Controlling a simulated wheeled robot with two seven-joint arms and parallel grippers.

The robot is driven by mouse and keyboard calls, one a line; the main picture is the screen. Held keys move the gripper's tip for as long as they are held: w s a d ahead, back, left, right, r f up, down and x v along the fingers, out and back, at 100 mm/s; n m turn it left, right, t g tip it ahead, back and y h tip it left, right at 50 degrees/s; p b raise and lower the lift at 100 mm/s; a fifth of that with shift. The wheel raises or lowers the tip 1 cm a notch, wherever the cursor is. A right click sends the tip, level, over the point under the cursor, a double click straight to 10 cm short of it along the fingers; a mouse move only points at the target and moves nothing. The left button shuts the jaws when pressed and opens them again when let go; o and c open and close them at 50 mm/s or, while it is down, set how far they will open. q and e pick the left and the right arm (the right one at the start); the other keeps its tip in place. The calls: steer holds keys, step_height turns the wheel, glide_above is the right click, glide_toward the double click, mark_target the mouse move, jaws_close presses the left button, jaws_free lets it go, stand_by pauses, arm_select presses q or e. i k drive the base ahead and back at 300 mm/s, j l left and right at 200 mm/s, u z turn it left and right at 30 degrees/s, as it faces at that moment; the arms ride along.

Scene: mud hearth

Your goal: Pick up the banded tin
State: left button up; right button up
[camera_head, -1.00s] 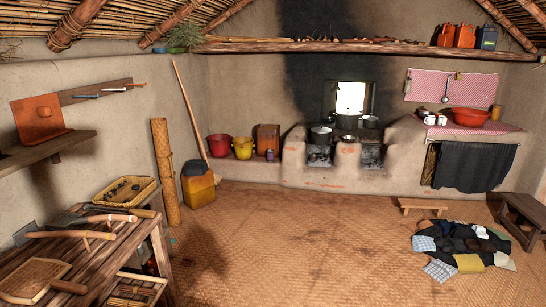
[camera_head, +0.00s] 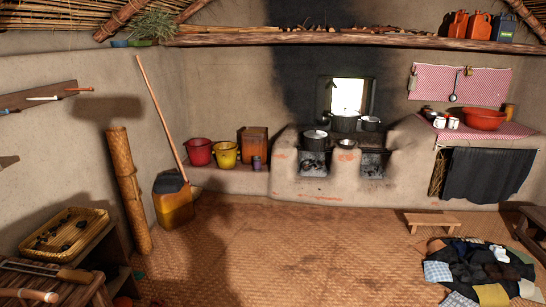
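I cannot tell for sure which thing is the banded tin; no bands are clear at this size. Two small white vessels with dark or reddish marks, a left one (camera_head: 439,122) and a right one (camera_head: 453,123), stand on the pink checked cloth (camera_head: 477,132) at the right. A brown-orange cylinder (camera_head: 509,111) stands behind the red basin (camera_head: 484,119) there. A small purple container (camera_head: 257,163) stands on the low ledge left of the hearth. Neither of my grippers is in view.
The mud hearth (camera_head: 325,180) with pots is at the back. A low wooden stool (camera_head: 429,222) and a patchwork heap (camera_head: 475,270) lie on the right floor. A slatted bench (camera_head: 85,292) is at the lower left. The woven floor (camera_head: 300,245) in the middle is clear.

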mark_target(257, 164)
steer(key=i, duration=2.75)
steer(key=i+u, duration=0.1)
steer(key=i, duration=0.45)
steer(key=i+l+u, duration=0.1)
steer(key=i, duration=0.5)
steer(key=i+l+u, duration=0.1)
steer(key=i, duration=0.45)
steer(key=i+l, duration=0.25)
steer(key=i, duration=0.35)
steer(key=j+u, duration=0.05)
